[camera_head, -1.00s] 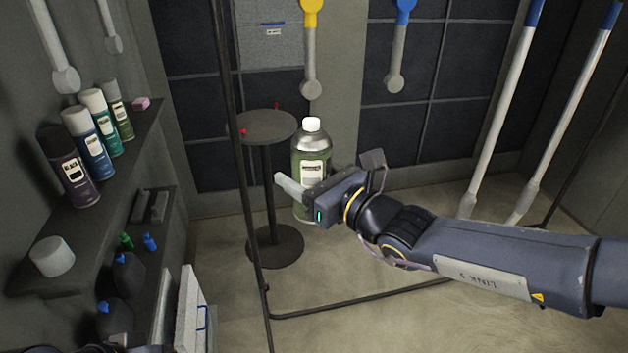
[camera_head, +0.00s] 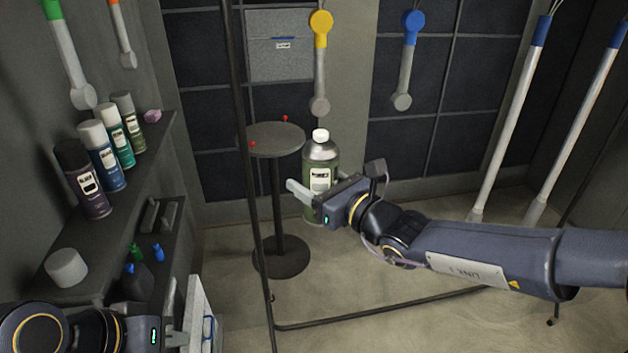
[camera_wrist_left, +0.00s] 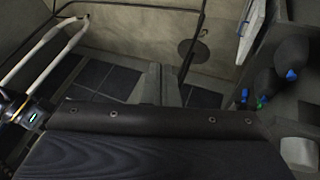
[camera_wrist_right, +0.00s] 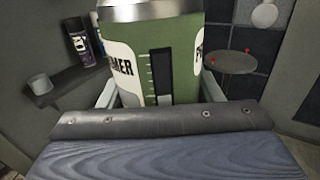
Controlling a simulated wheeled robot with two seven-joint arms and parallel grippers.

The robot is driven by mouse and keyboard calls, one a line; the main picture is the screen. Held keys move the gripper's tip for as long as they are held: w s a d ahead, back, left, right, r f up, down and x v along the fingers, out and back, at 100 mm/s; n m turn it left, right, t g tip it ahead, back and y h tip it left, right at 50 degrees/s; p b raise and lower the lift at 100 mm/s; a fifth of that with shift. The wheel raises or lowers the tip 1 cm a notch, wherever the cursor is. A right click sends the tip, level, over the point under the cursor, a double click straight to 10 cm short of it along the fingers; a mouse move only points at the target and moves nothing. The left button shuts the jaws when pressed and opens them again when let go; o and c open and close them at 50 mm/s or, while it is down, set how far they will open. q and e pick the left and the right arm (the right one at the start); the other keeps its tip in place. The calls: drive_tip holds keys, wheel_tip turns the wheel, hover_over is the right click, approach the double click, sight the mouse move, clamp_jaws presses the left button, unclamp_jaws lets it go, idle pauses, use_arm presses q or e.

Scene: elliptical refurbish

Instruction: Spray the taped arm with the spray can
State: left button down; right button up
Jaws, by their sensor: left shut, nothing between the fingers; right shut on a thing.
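The green spray can (camera_head: 320,165) has a white cap and a label reading PRIMER in the right wrist view (camera_wrist_right: 160,60). My right gripper (camera_head: 304,194) is shut around it and holds it upright, in front of the back wall. Two long white arms (camera_head: 513,120) and (camera_head: 577,125) with blue upper ends lean at the right, well apart from the can. The blue ends look like tape. My left gripper (camera_head: 188,326) is shut and empty at the lower left; its fingers also show in the left wrist view (camera_wrist_left: 172,85).
Several spray cans (camera_head: 82,180) stand on the left shelf (camera_head: 125,215). A round stand (camera_head: 272,140) with red knobs is behind a thin dark vertical pole (camera_head: 238,150). Yellow-topped (camera_head: 320,65) and blue-topped (camera_head: 407,65) pieces hang at the back.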

use_arm(q)
drive_tip(key=w+r+m, duration=0.2)
drive_tip(key=w+r, duration=0.7)
drive_tip(key=r, duration=0.1)
wheel_tip(320, 180, up, 21)
drive_tip(key=m+t+y, duration=0.1)
drive_tip(key=m+t, duration=0.1)
drive_tip(key=t, duration=0.1)
hover_over(319, 133)
drive_tip(key=shift+s+f, duration=0.1)
drive_tip(key=shift+f, duration=3.1)
drive_tip(key=shift+f, duration=0.25)
